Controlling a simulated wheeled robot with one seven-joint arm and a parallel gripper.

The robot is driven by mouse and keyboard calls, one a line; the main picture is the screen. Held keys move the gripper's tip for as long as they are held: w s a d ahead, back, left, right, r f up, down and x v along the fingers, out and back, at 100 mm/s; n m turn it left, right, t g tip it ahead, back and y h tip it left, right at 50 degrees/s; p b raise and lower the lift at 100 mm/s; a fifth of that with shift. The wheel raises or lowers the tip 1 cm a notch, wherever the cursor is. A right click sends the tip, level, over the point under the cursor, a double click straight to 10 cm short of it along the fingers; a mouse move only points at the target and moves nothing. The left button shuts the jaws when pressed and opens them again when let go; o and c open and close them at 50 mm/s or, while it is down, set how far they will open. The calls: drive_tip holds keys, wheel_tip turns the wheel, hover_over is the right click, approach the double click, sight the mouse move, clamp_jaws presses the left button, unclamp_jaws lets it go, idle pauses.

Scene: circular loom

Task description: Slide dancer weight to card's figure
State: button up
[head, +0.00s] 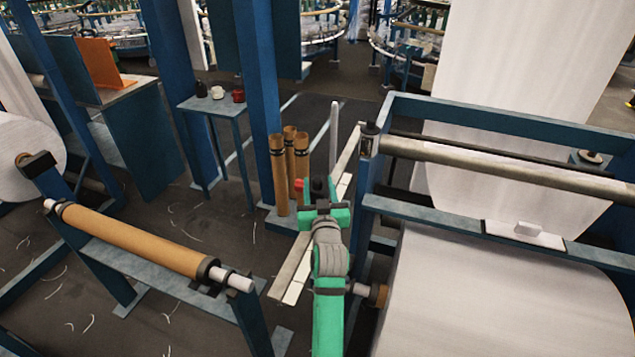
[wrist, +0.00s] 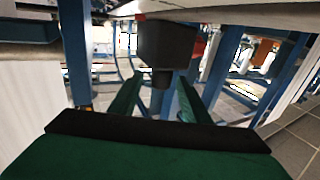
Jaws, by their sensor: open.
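A long pale bar with white segments (head: 293,290) runs from the machine frame toward the front, passing behind my arm. A dark block (head: 319,187), which looks like the dancer weight, shows just beyond my gripper (head: 322,208). In the wrist view the dark block (wrist: 166,44) has a narrower stub below it. The green fingers of my gripper (wrist: 157,98) stand apart on either side of the stub; I cannot tell whether they touch it. A small white card-like plate (head: 524,234) lies on the right roll's frame; no figure is readable.
A large white roll (head: 490,300) fills the lower right under a blue frame (head: 480,117). Brown tubes (head: 278,175) stand upright behind my gripper. A brown roller (head: 140,240) is at left. A small blue table (head: 215,100) stands behind it. Floor between them is open.

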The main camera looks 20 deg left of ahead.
drive_tip(key=shift+x, duration=0.95)
clamp_jaws()
drive_tip(key=shift+w, duration=0.1)
drive_tip(key=shift+s, duration=0.2)
idle(0.5)
